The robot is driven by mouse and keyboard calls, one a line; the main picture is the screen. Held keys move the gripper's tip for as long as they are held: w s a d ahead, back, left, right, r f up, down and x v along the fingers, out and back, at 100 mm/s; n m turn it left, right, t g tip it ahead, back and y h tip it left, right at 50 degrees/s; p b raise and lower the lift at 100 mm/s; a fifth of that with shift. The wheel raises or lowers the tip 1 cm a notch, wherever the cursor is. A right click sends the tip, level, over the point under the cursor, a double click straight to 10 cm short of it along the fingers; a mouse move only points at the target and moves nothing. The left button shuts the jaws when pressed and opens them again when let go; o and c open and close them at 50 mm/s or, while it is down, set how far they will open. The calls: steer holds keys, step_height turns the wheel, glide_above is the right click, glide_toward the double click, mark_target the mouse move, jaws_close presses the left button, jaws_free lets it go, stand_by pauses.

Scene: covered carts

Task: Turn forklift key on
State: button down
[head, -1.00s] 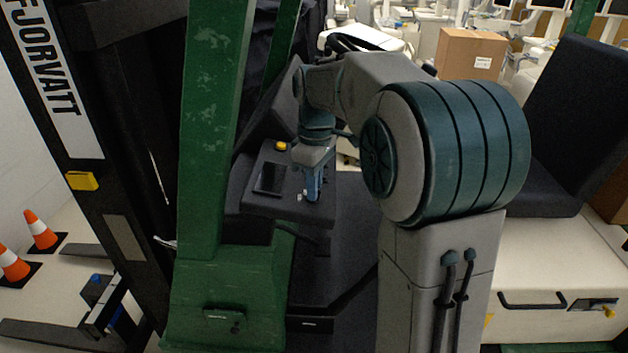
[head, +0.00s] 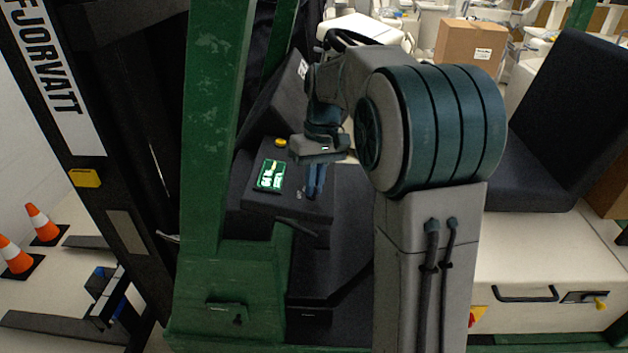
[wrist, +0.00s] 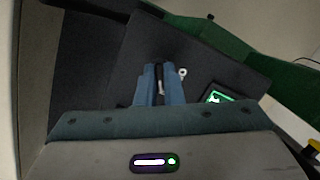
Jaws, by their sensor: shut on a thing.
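The forklift's dark dashboard panel (head: 245,198) carries a small display (head: 269,176), which is lit green and white. The display also shows in the wrist view (wrist: 217,97). My gripper (head: 314,192) points down at the panel's right part, with its blue fingers shut on the key (wrist: 161,86). Only a small light piece of the key shows between the fingers; the rest is hidden. A small pale ring (wrist: 182,73) sits just right of the fingertips in the wrist view; I cannot tell whether it belongs to the key.
A yellow button (head: 281,142) is on the panel behind the display. The green mast post (head: 212,130) stands close on the left, and the black seat (head: 560,125) is on the right. The steering wheel (head: 345,40) is behind my arm. Orange cones (head: 42,224) stand far left.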

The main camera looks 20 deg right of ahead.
stand_by(0.4)
steer(key=c, duration=1.6)
jaws_free()
steer(key=shift+o, duration=0.2)
steer(key=shift+r, duration=0.1)
steer(key=v, duration=1.3)
steer(key=shift+r+b, duration=0.35)
steer(key=s+a+f+m+t+h+b, duration=0.1)
steer(key=s+f+t, duration=0.1)
steer(key=s+f, duration=0.6)
steer(key=s+a+f+m+t+b, duration=0.1)
steer(key=s+f+t, duration=0.2)
steer(key=s+f, duration=0.6)
steer(key=s, duration=0.6)
steer(key=shift+m+h, duration=0.3)
steer(key=shift+h, duration=0.1)
